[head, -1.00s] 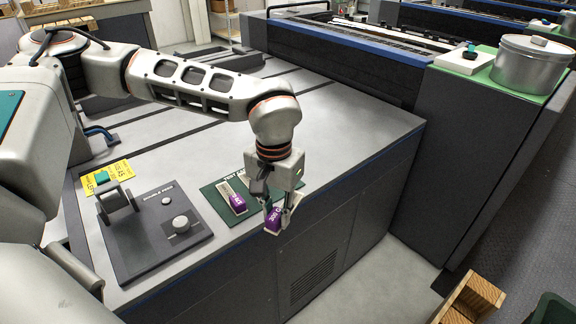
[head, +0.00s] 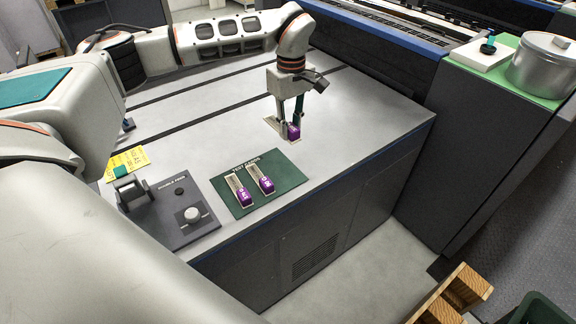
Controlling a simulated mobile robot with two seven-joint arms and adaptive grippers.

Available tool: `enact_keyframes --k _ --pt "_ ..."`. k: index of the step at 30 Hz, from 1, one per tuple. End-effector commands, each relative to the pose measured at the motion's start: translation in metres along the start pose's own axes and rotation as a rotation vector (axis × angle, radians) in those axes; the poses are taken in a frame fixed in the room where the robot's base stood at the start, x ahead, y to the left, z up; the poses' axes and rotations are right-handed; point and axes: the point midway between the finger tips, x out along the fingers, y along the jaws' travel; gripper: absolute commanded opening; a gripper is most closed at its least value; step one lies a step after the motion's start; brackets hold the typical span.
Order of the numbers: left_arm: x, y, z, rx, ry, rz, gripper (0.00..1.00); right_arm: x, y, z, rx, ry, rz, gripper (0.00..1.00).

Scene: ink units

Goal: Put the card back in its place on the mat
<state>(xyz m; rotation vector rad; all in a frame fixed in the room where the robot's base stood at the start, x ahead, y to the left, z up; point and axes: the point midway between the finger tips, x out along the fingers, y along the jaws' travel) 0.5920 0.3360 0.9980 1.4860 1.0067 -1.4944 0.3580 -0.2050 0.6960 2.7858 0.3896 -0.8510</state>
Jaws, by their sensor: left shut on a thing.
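My left gripper (head: 289,127) is shut on a card (head: 294,132) with a purple end and a pale body, partly hidden by the fingers. It holds the card over the grey table top, behind and to the right of the green mat (head: 287,179). I cannot tell whether the card touches the table. The mat, printed with a heading along its far edge, carries two similar pale cards with purple ends, a left one (head: 239,190) and a right one (head: 261,179), side by side. Bare mat shows to the right of them. My right gripper is not in view.
A dark panel (head: 172,222) with a pale knob (head: 192,214) stands left of the mat, with a yellow label (head: 128,162) behind it. The table's front edge is close to the mat. A metal pot (head: 541,66) stands far right. The table behind the mat is clear.

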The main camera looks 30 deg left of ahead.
Motion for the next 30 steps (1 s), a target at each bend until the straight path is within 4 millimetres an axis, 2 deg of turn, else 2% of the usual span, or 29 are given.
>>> enact_keyframes --k 1,3,12,15,22,27,30 --pt "0.015 -0.001 0.001 0.001 -0.003 -0.003 0.0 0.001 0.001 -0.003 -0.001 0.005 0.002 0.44" --pt "0.032 -0.001 0.001 0.002 -0.003 -0.003 0.0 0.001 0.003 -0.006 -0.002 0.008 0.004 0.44" --pt "0.098 0.0 0.001 0.002 -0.002 -0.001 0.0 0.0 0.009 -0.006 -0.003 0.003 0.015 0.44" --pt "0.111 0.001 0.001 0.004 -0.001 0.001 0.0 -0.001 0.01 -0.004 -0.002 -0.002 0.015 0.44" --pt "0.125 0.001 0.001 0.003 -0.001 0.001 0.0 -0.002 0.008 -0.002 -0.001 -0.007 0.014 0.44" --pt "0.148 0.001 0.001 0.004 -0.002 0.0 0.0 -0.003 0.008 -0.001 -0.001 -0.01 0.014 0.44" --pt "0.156 0.002 0.001 0.005 -0.001 0.002 0.0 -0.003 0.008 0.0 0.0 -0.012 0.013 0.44"
